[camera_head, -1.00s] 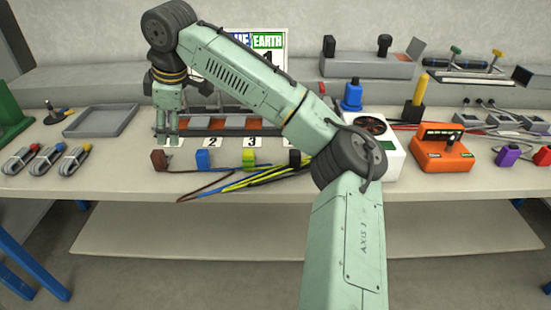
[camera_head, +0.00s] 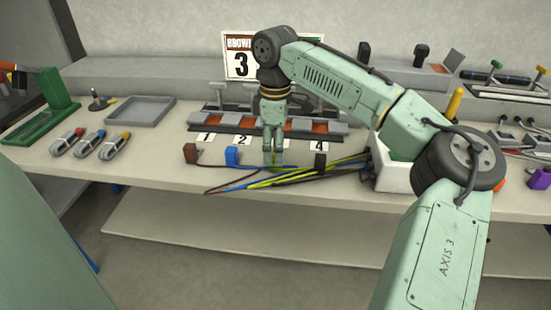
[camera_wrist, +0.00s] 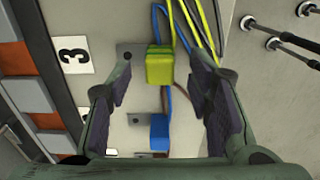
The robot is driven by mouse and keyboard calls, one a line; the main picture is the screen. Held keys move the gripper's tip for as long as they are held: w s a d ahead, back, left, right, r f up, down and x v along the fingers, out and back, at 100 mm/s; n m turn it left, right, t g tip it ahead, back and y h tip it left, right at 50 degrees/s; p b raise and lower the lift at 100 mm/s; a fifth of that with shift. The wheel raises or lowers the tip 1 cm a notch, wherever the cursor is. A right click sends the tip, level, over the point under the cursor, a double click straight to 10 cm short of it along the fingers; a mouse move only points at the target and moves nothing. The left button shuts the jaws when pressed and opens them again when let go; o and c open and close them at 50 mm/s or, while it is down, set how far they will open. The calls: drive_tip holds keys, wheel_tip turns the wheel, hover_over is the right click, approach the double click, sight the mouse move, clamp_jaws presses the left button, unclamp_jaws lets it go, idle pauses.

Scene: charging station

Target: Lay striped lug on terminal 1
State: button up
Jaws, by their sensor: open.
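The striped yellow-green lug (camera_wrist: 160,65) lies near the bench's front with its wires attached. In the wrist view it is between my open fingers, with gaps at both sides. In the head view my gripper (camera_head: 273,162) points straight down over it and mostly hides it. The gripper also shows in the wrist view (camera_wrist: 162,68). Terminal 1's number card (camera_head: 206,137) lies at the left front of the terminal block (camera_head: 200,126). The terminal block has orange and grey sections, partly hidden by my arm.
The blue lug (camera_head: 232,156) is close beside the striped one, and the brown lug (camera_head: 190,153) lies farther left. Loose coloured wires (camera_head: 300,175) spread to the right. A sign (camera_head: 240,58) reading BROWN 3 stands behind, partly covered. A grey tray (camera_head: 140,110) is at left.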

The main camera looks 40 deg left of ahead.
drive_tip(key=shift+f, duration=1.25)
drive_tip(key=shift+c, duration=0.6)
drive_tip(key=c, duration=1)
